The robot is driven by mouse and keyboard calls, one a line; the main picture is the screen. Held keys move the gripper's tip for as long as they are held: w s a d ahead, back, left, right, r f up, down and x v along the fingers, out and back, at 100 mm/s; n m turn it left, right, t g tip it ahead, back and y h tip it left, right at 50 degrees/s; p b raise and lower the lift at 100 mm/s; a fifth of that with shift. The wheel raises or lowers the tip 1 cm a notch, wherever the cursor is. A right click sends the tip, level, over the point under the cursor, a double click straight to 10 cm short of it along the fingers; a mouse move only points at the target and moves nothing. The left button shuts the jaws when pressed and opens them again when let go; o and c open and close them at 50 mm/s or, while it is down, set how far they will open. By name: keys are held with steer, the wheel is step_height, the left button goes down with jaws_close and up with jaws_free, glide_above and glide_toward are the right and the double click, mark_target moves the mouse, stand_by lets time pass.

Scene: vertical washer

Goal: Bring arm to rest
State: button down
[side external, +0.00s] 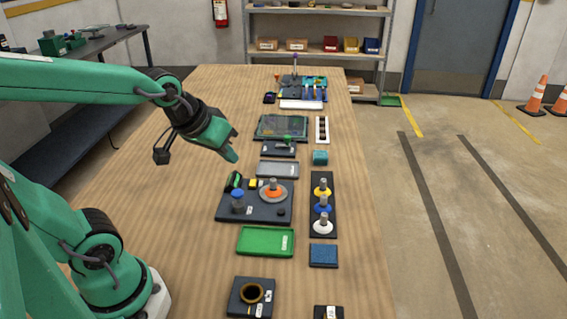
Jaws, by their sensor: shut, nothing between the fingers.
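My gripper (231,155) is green and hangs in the air over the left part of the wooden table (190,215). Its fingers are together and hold nothing. It points down and to the right, left of the row of trays and boards and apart from them. My arm reaches in from the left, with its upper link raised and near level.
A dark board (225,213) carries a blue-capped post and an orange washer (273,190) on a peg. Beside it stands a board with yellow, blue and white washers (322,208). A green tray (265,242) lies nearer. Open table lies left of these.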

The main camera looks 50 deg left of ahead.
steer(key=s+d+r+m, duration=0.2)
steer(key=s+m, duration=0.1)
steer(key=s, duration=0.3)
steer(key=shift+s+d+g+h, duration=0.2)
steer(key=shift+g+h, duration=0.1)
steer(key=shift+g, duration=0.1)
